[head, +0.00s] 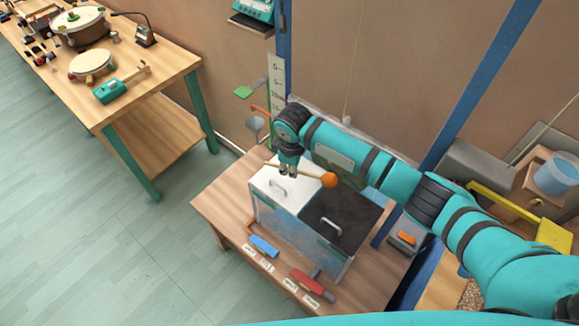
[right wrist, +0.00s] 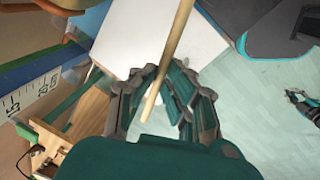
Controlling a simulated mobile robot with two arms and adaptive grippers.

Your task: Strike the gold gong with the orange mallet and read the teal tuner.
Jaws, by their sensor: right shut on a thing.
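My right gripper (head: 287,172) is shut on the wooden stick of the orange mallet. The round orange mallet head (head: 329,180) sticks out to the right, above the white and black lids. In the right wrist view the pale stick (right wrist: 170,60) passes between the fingers; the head is out of that frame. A teal device (head: 109,92) lies on the left table and another teal device (head: 256,9) sits on a wall shelf; I cannot tell which is the tuner. I cannot make out a gold gong. A gripper (right wrist: 303,105), seemingly my left, shows over the floor; its jaws are unclear.
Below the mallet, a box with a white lid (head: 268,192) and a black lid (head: 345,217) stands on a wooden table (head: 215,203). Blue (head: 264,246) and red (head: 308,283) handled things lie at its front. A pale drum (head: 92,63) stands left. The floor between tables is clear.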

